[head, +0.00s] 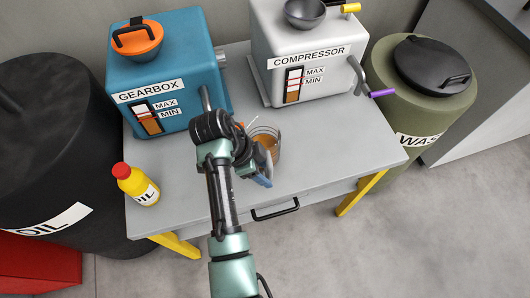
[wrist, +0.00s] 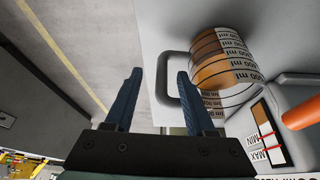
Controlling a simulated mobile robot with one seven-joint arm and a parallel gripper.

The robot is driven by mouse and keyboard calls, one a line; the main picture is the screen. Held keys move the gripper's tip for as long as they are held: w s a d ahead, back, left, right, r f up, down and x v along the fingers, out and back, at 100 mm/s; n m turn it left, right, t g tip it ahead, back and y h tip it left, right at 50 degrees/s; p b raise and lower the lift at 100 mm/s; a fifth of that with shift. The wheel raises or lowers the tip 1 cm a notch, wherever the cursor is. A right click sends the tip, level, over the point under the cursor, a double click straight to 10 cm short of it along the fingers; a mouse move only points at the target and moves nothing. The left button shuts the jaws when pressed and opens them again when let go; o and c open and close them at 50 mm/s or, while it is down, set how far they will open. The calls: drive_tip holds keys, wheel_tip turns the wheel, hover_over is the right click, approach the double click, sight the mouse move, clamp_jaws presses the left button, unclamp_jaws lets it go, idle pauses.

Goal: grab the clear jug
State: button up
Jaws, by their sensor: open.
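The clear jug (head: 267,143) stands on the grey table, partly hidden behind my arm in the head view. It holds orange-brown liquid. In the wrist view the jug (wrist: 222,62) shows ml markings and a grey loop handle (wrist: 172,57) on the side facing my gripper. My gripper (wrist: 159,74) is open, with its blue fingers pointing at the handle. In that view the handle's outer bar appears between the fingertips, and the right fingertip overlaps the loop. I cannot tell whether they touch. In the head view my gripper (head: 264,172) is just in front of the jug.
The blue gearbox (head: 160,65) and white compressor (head: 305,45) stand at the back of the table (head: 330,155). A yellow oil bottle (head: 136,185) is at the left. The compressor's purple-handled crank (head: 382,93) sticks out right. The table's right front is clear.

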sight(270, 176)
drive_tip(key=x, duration=0.4)
drive_tip(key=shift+w+f, duration=0.15)
drive_tip(key=shift+f, duration=0.2)
clamp_jaws()
idle(1.1)
